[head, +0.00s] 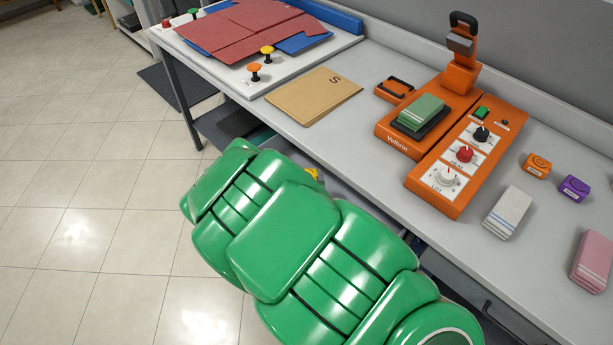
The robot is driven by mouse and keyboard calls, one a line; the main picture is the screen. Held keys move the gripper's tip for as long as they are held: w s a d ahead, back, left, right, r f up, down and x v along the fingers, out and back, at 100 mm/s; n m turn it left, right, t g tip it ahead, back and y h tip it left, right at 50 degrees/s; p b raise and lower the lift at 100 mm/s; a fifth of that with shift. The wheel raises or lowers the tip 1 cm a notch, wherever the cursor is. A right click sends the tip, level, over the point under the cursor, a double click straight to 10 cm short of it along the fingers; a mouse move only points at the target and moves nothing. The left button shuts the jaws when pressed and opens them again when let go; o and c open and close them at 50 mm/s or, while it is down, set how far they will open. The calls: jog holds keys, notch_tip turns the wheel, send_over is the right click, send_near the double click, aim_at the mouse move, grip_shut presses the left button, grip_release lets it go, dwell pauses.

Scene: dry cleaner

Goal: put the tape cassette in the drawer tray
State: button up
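No object is clearly recognisable as the tape cassette. A small orange block (537,166) and a purple block (574,188), both labelled, lie on the right of the counter; I cannot tell whether either is it. My large green arm fills the lower middle in front of the counter. My gripper does not show. A dark drawer front with a handle (487,308) shows low under the counter at the right. A drawer tray cannot be made out. A small yellow thing (313,174) peeks out behind my arm, mostly hidden.
The grey counter holds an orange press machine (456,149) with a green stack on its plate, a tan envelope (314,96), and white (507,212) and pink (593,258) stacks. Red sheets (241,32) lie on a board at the far left. Tiled floor at left is clear.

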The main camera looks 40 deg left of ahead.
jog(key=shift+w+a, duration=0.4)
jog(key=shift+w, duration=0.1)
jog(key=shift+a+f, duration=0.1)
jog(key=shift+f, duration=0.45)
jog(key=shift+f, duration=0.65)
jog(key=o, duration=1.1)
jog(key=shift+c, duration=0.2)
